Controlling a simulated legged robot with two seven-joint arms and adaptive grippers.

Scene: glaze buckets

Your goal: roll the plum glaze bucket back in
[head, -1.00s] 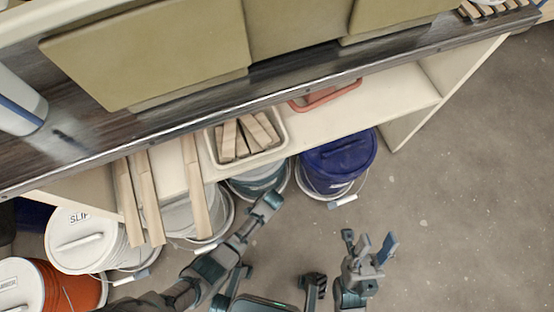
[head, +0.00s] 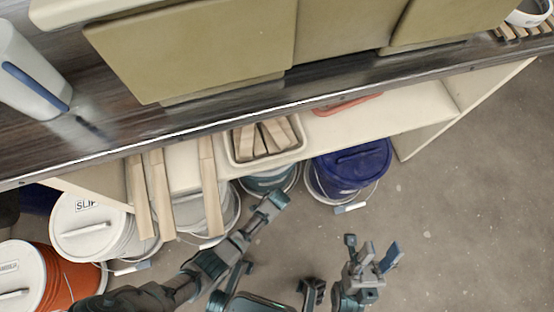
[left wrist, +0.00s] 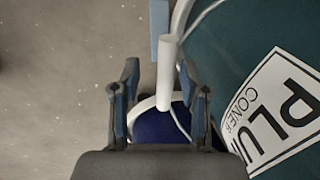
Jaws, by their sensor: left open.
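The plum glaze bucket is teal. In the left wrist view its wall and white label reading "PLUM" and "CONE 6" (left wrist: 285,110) fill the right side. In the head view the teal bucket (head: 268,181) stands under the shelf, its upper part hidden by the shelf and tray. My left gripper (head: 272,204) is in front of it, pointing at its lower side. In the left wrist view my left gripper (left wrist: 159,78) is open, with a white handle grip (left wrist: 167,70) showing between its fingers; I see no contact. My right gripper (head: 377,256) is open and empty over the floor.
A blue bucket (head: 350,167) stands right of the teal one. White-lidded buckets, one marked SLIP (head: 85,225), and an orange bucket (head: 72,278) stand left. Wooden slats (head: 160,195) jut from the shelf beside a tray (head: 266,158). Floor at right is clear.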

